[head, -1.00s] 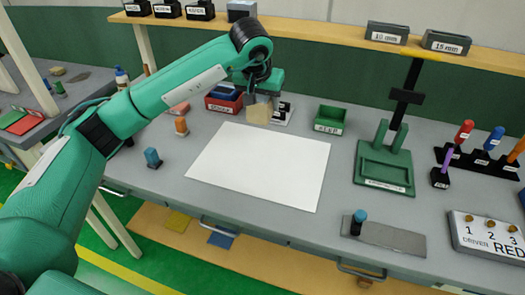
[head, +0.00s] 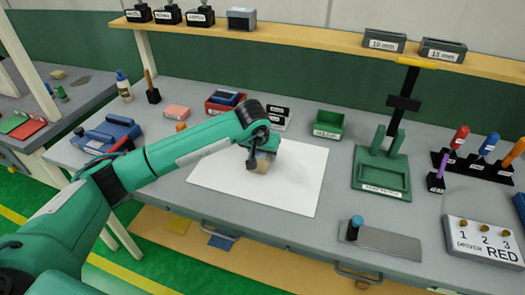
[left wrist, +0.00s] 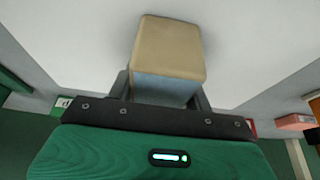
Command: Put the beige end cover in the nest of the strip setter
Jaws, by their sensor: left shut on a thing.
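The beige end cover (head: 260,165) is held in my left gripper (head: 259,157) above the white sheet in the head view. In the left wrist view the end cover (left wrist: 170,48) sits between the fingers of my left gripper (left wrist: 165,88), with a pale bluish face towards the camera. The strip setter (head: 382,172) is a green fixture to the right of the sheet. It has a shallow rectangular tray in front and two green uprights behind, and holds no end cover. My right gripper is in neither view.
The white sheet (head: 300,180) lies mid-bench. A green bin (head: 328,124) stands behind, between sheet and setter. A grey plate with a blue knob (head: 357,221) lies in front of the setter. A screwdriver rack (head: 475,165) stands at right. A shelf (head: 300,37) runs along the back.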

